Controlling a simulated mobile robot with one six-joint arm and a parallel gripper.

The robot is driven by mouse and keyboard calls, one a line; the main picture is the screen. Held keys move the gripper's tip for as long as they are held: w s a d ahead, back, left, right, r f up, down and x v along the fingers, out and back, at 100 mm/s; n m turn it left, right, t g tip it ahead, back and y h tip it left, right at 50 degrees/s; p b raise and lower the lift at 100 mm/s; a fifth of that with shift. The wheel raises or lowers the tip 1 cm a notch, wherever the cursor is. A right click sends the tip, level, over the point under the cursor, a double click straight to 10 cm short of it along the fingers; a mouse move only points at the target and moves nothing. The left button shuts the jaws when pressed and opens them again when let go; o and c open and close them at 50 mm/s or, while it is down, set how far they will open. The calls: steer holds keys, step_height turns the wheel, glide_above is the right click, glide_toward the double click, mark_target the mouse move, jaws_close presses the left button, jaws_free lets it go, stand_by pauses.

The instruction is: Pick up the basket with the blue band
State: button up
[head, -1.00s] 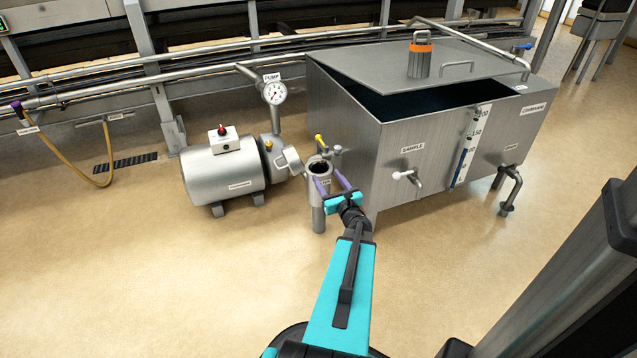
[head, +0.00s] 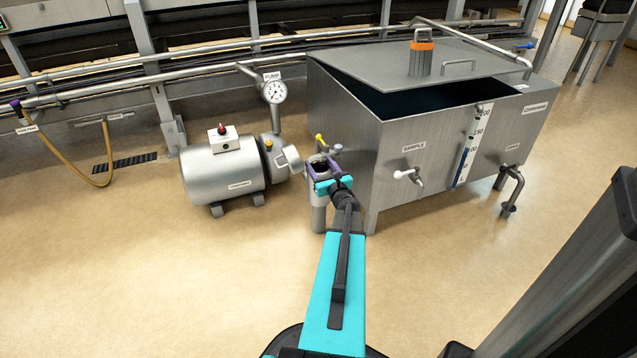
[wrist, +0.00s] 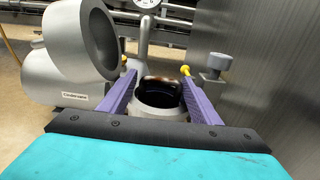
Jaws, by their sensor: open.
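My gripper (head: 326,168) is open, its two purple fingers spread on either side of the open mouth of an upright metal strainer pot (head: 319,207). In the wrist view my gripper (wrist: 158,84) has the pot (wrist: 160,112) between its fingers. Inside the mouth is a dark, curved shape with a brownish rim (wrist: 160,80); I cannot tell whether it is a basket. No blue band is visible. A grey ribbed basket with an orange band (head: 421,55) stands on the tank lid, away from my gripper.
The pot's round lid (wrist: 102,40) is swung open at the left. The pump (head: 222,172) and gauge (head: 274,92) stand left of the pot. A steel tank (head: 345,145) stands close at the right. Yellow-handled valves (head: 321,139) sit behind. Floor in front is clear.

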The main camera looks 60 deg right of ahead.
mark_target(317, 166)
steer(key=shift+w+d, duration=0.1)
stand_by(0.3)
steer(key=b+x, duration=0.1)
steer(key=x, duration=0.2)
steer(key=shift+d+b, duration=0.15)
steer(key=shift+b, duration=0.2)
steer(key=shift+x, duration=0.95)
steer(key=shift+r, duration=0.15)
steer(key=c, duration=1.1)
steer(key=shift+r, duration=0.1)
